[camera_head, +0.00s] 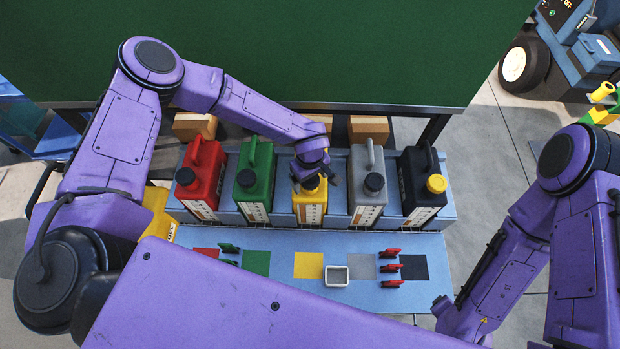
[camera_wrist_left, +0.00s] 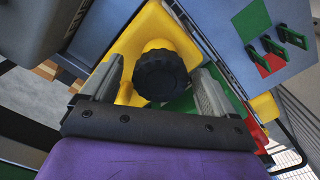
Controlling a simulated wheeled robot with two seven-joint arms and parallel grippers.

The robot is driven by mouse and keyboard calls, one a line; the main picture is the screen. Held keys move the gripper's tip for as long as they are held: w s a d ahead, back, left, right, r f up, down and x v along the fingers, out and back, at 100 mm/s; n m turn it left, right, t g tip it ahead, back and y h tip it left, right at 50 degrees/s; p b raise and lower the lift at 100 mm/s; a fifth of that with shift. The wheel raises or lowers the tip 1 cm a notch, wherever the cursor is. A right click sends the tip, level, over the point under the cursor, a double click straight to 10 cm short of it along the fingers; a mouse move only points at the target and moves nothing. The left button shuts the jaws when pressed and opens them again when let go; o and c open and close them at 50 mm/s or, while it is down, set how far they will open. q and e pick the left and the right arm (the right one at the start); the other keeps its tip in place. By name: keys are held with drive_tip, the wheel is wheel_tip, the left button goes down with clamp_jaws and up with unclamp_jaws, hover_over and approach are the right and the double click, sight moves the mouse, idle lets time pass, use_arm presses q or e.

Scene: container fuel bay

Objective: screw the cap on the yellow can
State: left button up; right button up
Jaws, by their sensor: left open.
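The yellow can (camera_head: 309,208) stands in the middle of the row on the blue stand, partly covered by my left arm. In the left wrist view its yellow top (camera_wrist_left: 165,27) surrounds a black ribbed cap (camera_wrist_left: 163,75), which sits at the spout; whether it is screwed tight cannot be told. The cap also shows in the head view (camera_head: 312,184). My left gripper (camera_head: 313,177) is over the can. In the left wrist view its open fingers (camera_wrist_left: 159,84) are on either side of the cap, apparently with gaps. My right arm is at lower right; its gripper's jaws cannot be made out.
Red (camera_head: 204,167), green (camera_head: 255,171), grey (camera_head: 369,182) and black (camera_head: 420,183) cans stand in the same row; the black one has a yellow cap. In front are coloured squares, a white open box (camera_head: 336,277), and red (camera_head: 388,268) and green (camera_head: 229,247) clips. A green panel rises behind.

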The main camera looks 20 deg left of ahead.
use_arm(q)
drive_tip(key=n+b, duration=0.1)
drive_tip(key=n, duration=0.6)
drive_tip(key=shift+f, duration=0.15)
drive_tip(key=n+b, duration=0.1)
drive_tip(key=n, duration=0.3)
drive_tip(key=n+b, duration=0.1)
drive_tip(key=n, duration=0.5)
drive_tip(key=shift+n, duration=0.4)
drive_tip(key=n+b, duration=0.1)
drive_tip(key=n, duration=0.2)
drive_tip(key=shift+n, duration=0.8)
drive_tip(key=c, duration=1.2)
drive_tip(key=m+p, duration=0.1)
drive_tip(key=m, duration=0.2)
drive_tip(key=shift+r+m+p, duration=0.3)
drive_tip(key=shift+r+p, duration=0.1)
drive_tip(key=shift+c, duration=0.2)
drive_tip(key=m+p, duration=0.1)
drive_tip(key=m, duration=0.3)
drive_tip(key=shift+m+p, duration=0.3)
drive_tip(key=o, duration=0.8)
drive_tip(key=shift+f+m, duration=0.25)
drive_tip(key=shift+m, duration=0.45)
drive_tip(key=shift+o, duration=1.3)
